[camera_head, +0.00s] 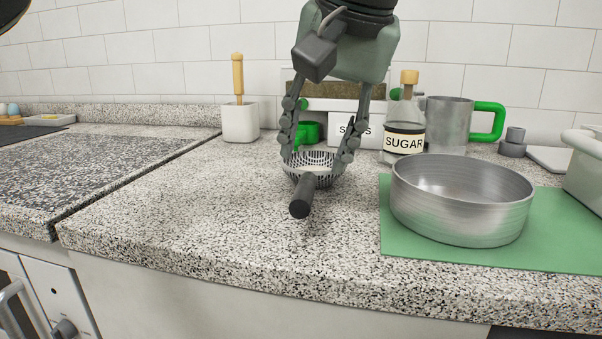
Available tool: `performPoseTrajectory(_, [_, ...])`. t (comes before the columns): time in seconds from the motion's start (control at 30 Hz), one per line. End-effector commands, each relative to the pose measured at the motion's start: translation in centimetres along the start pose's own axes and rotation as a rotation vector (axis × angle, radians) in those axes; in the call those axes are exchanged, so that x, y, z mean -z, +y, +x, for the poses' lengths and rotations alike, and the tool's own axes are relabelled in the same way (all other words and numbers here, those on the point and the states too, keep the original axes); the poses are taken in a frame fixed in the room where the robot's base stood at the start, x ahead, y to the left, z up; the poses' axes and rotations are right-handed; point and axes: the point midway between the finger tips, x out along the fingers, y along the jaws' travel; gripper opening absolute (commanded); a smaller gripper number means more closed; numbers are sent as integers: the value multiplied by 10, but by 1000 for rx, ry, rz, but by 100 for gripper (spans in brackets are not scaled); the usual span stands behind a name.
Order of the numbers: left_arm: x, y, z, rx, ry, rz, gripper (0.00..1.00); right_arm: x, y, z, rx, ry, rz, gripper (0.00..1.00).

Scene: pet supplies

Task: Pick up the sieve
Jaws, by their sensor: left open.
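The sieve (322,160) is a small slotted metal bowl with a thick black handle (301,196) that points toward the front of the counter. It rests on the speckled counter near the middle of the view. My left gripper (315,162) points down from above with its two fingers spread, one on either side of the sieve's bowl. The fingers are open; I cannot tell whether either one touches the rim. My right gripper is not in view.
A round metal pan (462,215) stands on a green mat (398,240) to the right. Behind are a sugar bottle (404,130), a white box (345,125), a metal mug with a green handle (450,120) and a white holder (240,122). The counter left of the sieve is clear.

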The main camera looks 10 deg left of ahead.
Motion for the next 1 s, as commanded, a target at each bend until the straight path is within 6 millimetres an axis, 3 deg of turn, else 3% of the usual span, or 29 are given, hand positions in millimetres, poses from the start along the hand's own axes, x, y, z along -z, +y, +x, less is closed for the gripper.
performPoseTrajectory(0.5, [1, 2, 67, 0, -2, 1, 45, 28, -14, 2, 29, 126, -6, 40])
performPoseTrajectory(0.83, [2, 2, 75, -1, 0, 1, 45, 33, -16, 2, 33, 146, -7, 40])
performPoseTrajectory(1.0, [2, 2, 75, -1, -1, 1, 25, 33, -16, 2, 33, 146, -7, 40])
